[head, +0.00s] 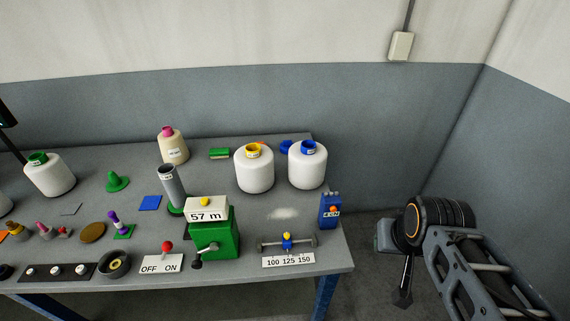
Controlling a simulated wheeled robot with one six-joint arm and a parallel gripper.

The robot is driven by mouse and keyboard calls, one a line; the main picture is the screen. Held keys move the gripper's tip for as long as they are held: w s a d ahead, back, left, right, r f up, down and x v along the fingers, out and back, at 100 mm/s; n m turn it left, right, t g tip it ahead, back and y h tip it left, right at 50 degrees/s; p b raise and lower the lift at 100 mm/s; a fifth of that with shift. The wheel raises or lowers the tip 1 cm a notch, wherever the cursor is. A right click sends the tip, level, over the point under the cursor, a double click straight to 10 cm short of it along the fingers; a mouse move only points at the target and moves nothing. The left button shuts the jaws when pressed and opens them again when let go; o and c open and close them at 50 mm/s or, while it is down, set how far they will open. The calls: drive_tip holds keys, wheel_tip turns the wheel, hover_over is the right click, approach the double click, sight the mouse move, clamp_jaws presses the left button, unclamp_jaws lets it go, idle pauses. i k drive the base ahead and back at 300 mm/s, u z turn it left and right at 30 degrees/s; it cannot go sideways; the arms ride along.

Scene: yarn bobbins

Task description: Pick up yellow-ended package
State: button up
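The yellow-ended package (254,175) is a white bobbin with a yellow ring on top. It stands upright towards the back right of the grey table (130,205). A similar white bobbin with a blue end (307,170) stands close on its right. My arm is at the right, off the table's right edge. The dark end piece that seems to be my gripper (402,294) hangs low beside the table, well away from the package. Its fingers cannot be made out, and nothing is seen held in it.
A green box with a "57 m" sign (214,240) and a grey tube (172,187) stand in front and left of the package. A cream bobbin with a pink end (172,147) is at the back. A blue device (330,211) stands near the right edge. The wall is close behind.

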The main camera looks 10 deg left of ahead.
sight(254, 162)
drive_tip(key=z, duration=0.6)
drive_tip(key=k, duration=1.35)
drive_tip(key=u, duration=1.1)
drive_tip(key=i, duration=0.95)
